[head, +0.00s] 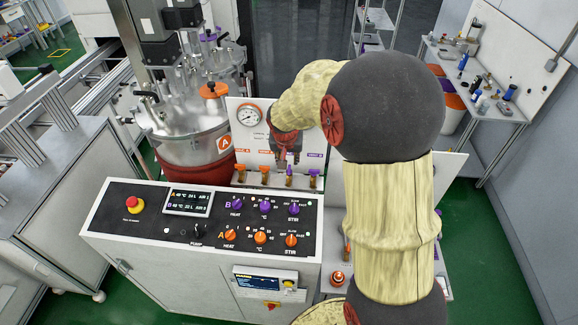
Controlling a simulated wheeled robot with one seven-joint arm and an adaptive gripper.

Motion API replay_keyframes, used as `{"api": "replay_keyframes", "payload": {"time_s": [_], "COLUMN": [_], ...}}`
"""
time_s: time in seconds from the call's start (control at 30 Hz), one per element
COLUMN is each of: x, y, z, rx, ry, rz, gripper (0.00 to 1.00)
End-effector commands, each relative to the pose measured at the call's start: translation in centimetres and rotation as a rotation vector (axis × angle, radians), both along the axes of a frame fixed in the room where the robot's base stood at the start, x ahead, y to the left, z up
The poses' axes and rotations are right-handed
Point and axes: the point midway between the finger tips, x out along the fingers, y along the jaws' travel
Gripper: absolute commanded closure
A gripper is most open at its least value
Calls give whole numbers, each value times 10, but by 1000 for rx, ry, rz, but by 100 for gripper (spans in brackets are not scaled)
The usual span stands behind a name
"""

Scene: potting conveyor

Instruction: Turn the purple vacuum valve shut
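A row of small valves with coloured handles stands at the foot of the white gauge panel (250,140), two orange on the left and two purple on the right. The left purple valve (289,171) is directly below my gripper (288,160); the right purple valve (314,174) is beside it. The labels above are too small to read surely, and one is hidden by my gripper. My gripper points down in front of the panel, its tips close to the left purple handle. I cannot tell whether they touch it or how far apart they are.
Left of the panel stands a steel vessel (190,130) with a red lower band. In front is a black control panel (150,215) with purple and orange knobs and a red stop button (134,205). My arm hides much of the right side.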

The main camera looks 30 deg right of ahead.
Motion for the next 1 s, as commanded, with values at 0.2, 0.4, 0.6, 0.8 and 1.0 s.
{"api": "replay_keyframes", "payload": {"time_s": [0.2,0.4,0.6,0.8,1.0], "x": [5,14,21,23,23], "y": [-4,-12,-17,-18,-18], "z": [-18,-46,-66,-71,-71], "rx": [7,7,6,7,7], "ry": [-1,-2,-2,-4,-4], "rz": [-18,-17,-16,-15,-15], "gripper": [74,74,74,74,75]}}
